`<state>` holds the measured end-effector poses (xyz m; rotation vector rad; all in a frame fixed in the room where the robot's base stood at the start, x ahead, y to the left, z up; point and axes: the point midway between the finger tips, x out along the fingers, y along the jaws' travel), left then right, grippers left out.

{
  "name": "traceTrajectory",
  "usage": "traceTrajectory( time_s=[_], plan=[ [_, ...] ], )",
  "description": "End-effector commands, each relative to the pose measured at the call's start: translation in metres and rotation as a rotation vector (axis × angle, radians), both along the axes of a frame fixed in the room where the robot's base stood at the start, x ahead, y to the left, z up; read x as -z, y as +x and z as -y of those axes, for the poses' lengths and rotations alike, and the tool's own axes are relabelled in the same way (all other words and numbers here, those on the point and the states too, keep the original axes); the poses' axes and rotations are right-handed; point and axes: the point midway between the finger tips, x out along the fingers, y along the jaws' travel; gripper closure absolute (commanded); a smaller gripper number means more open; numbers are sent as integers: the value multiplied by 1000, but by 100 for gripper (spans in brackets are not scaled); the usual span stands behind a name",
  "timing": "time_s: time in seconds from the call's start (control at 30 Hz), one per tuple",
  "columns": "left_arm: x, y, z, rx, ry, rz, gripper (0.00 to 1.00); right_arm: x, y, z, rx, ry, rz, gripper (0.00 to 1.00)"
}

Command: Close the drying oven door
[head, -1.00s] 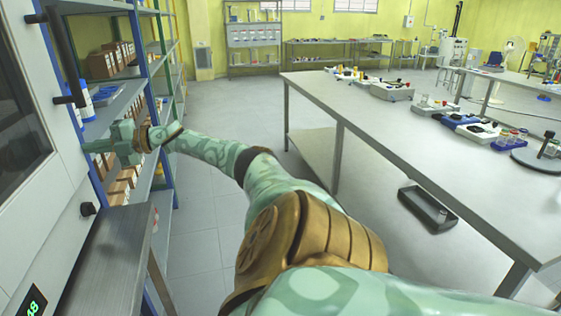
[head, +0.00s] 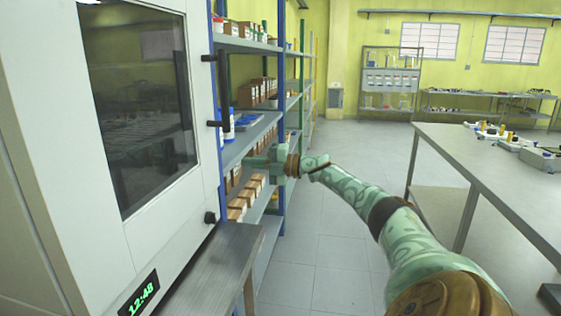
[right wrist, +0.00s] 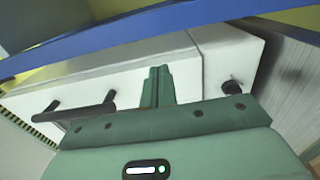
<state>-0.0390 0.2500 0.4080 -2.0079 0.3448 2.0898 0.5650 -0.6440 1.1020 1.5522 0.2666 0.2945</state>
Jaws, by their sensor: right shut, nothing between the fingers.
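The drying oven (head: 40,150) fills the left of the head view, a white box with a dark window in its door (head: 135,110). A black bar handle (head: 224,90) stands out from the door's right edge. The door looks flush or nearly flush with the front; I cannot tell if a small gap is left. My right gripper (head: 252,162) is shut and empty, right of the handle and a little below it, apart from the door. In the right wrist view the shut fingers (right wrist: 158,75) point towards the white oven front, with the handle (right wrist: 80,114) to their left. My left gripper is out of view.
A black knob (head: 210,217) and a green-lit clock display (head: 141,296) sit below the door. A metal bench (head: 215,275) stands below the oven front. Blue-post shelves (head: 281,120) with boxes are behind my gripper. A long table (head: 480,165) is at right; the floor between is clear.

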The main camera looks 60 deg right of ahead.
Motion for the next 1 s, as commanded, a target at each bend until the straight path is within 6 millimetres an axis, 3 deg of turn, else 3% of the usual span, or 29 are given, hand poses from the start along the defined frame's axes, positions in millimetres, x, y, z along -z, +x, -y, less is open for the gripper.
traceTrajectory(
  time_s=[0.2,0.4,1.0],
  plan=[
    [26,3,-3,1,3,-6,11,7,-14,36,3,1,-1,100],
    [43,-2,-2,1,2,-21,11,7,-22,55,1,-2,-2,100],
    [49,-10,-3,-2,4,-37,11,2,-29,64,0,1,-4,100]
  ],
)
